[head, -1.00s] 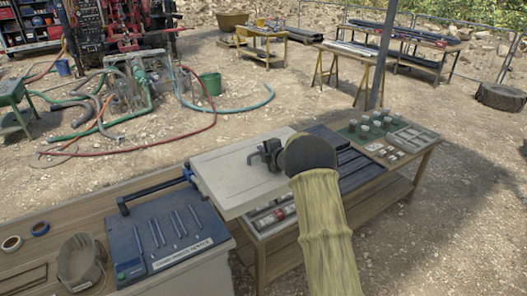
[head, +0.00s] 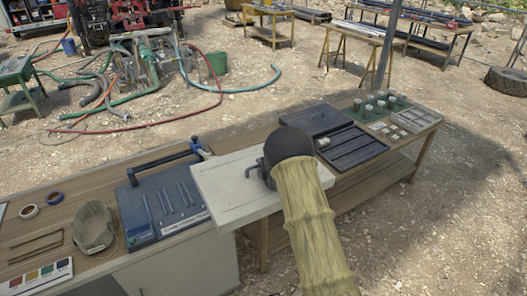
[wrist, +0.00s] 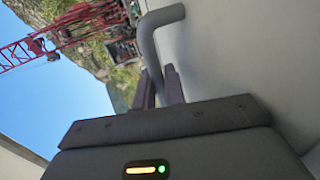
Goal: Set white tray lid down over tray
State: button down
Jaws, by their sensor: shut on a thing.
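The white lid (head: 222,192) is a flat pale panel, held slightly tilted over the bench by my gripper (head: 262,172). In the wrist view, my gripper's fingers (wrist: 160,86) are shut on the lid's grey bent handle (wrist: 152,42), and the pale lid face (wrist: 235,50) fills the right side. My wrist hides part of the handle in the head view. The tray for this lid cannot be made out; the lid and my arm cover the bench area beneath them. I cannot tell whether the lid touches anything below.
A blue case (head: 165,210) lies just left of the lid. Right of my arm are a dark compartmented tray (head: 352,147), a dark flat panel (head: 315,119), small cups (head: 380,103) and a grey divided tray (head: 415,120). A grey bag-like container (head: 94,227) stands further left.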

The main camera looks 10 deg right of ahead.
aim_at(265, 191)
jog(key=shift+m+h, duration=0.7)
jog(key=shift+h, duration=0.1)
jog(key=s+f, duration=0.6)
jog(key=f, duration=0.1)
jog(key=shift+s+d, duration=0.1)
jog(key=shift+s, duration=0.25)
jog(key=s+d+f+m+h+b, duration=0.2)
jog(key=s+d+f+h+b, duration=0.15)
jog(key=s+f, duration=0.6)
notch_tip(265, 191, down, 29)
jog(key=b, duration=3)
jog(key=shift+s+d+f+t+b, duration=0.15)
jog(key=shift+s+d+t+b, duration=0.15)
jog(key=shift+s+t, duration=0.15)
